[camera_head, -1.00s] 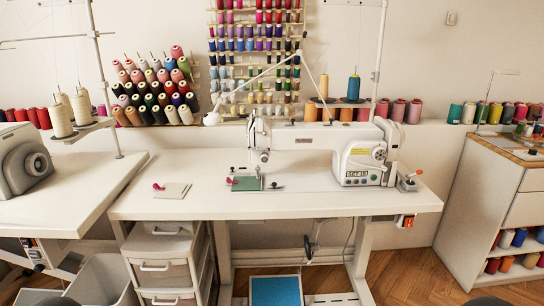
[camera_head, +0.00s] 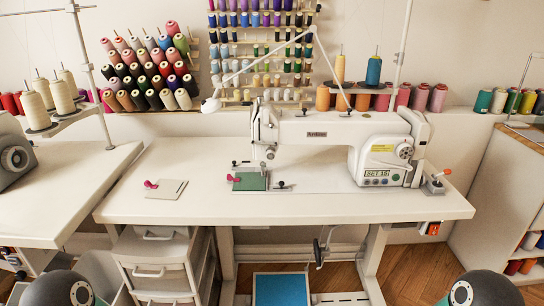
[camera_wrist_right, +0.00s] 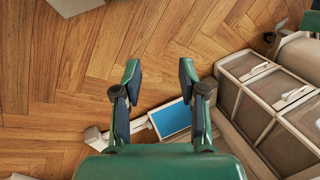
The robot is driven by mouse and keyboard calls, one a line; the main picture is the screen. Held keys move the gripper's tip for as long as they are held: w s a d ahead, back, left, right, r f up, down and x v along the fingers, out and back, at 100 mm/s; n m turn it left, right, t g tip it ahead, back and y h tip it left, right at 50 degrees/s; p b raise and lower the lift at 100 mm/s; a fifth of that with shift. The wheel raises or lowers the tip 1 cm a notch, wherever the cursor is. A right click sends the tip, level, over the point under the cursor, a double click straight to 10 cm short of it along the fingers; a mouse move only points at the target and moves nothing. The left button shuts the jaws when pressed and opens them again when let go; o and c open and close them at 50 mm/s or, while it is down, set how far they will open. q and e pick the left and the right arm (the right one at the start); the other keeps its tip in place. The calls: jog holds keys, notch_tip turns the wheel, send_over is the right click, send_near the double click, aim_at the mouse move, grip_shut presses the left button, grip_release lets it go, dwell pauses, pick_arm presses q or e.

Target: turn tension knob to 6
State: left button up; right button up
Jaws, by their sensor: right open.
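A white sewing machine (camera_head: 335,132) stands on the white table (camera_head: 140,205) in the head view. A round dial (camera_head: 404,151) shows on its right end, and a small display (camera_head: 382,173) sits below it. The tension knob is too small to make out for sure near the needle head (camera_head: 265,130). My right gripper (camera_wrist_right: 158,75) is open and empty in the right wrist view, above the floor and away from the machine. In the head view only dark round parts of my arms show at the bottom edge. My left gripper is out of view.
A green plate (camera_head: 250,181) lies under the needle. A small pad with a pink piece (camera_head: 166,189) lies left of it. Thread racks (camera_head: 150,75) stand behind. Drawers (camera_head: 152,268) and a blue pedal (camera_head: 278,288) are below. The table's front is clear.

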jog(key=shift+a, duration=0.1)
jog(key=shift+o, duration=0.8)
jog(key=shift+w, duration=0.15)
jog(key=n+t+h+p, duration=0.3)
jog(key=t+h+p, duration=0.1)
jog(key=t+p, duration=1.25)
send_near(271, 156)
jog(key=shift+t, duration=0.45)
jog(key=w, duration=0.3)
jog(key=w+p, duration=0.1)
jog(key=w, duration=0.1)
jog(key=w+f, duration=0.1)
jog(key=w, duration=0.2)
jog(key=shift+w+p, duration=0.3)
jog(key=shift+w, duration=0.1)
